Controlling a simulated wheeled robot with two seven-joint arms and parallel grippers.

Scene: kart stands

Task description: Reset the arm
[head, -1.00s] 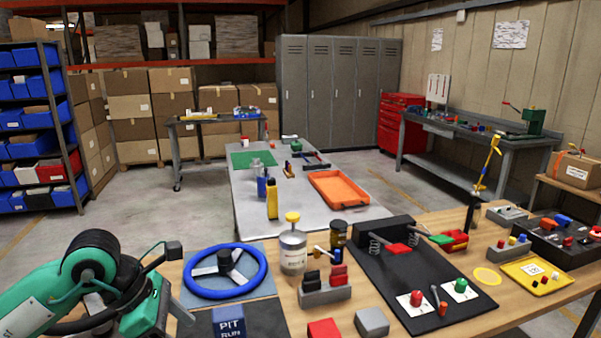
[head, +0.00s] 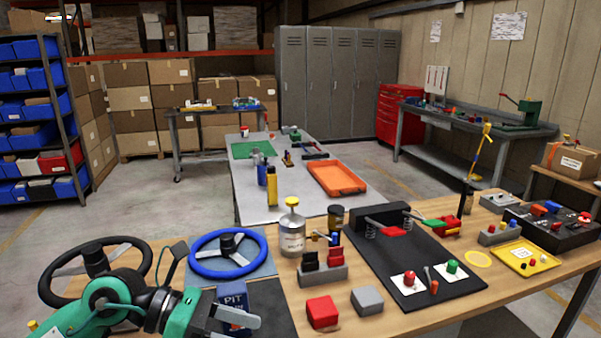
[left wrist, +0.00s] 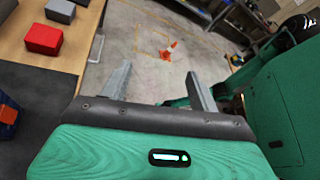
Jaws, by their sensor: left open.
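My left gripper (head: 238,325) is at the lower left of the head view, low by the table's near edge. Its two grey fingers are apart with nothing between them. In the left wrist view the open fingers (left wrist: 158,88) point out over the concrete floor, beside the table edge. My left arm is green and black and bends in from the left. My right gripper is in neither view.
The wooden table (head: 545,276) holds a blue steering wheel (head: 228,253), a red block (head: 322,312), a grey block (head: 367,300) and a black pedal board (head: 400,265). A blue box (head: 234,303) stands close behind the left gripper. Orange cones (left wrist: 166,52) stand on the floor.

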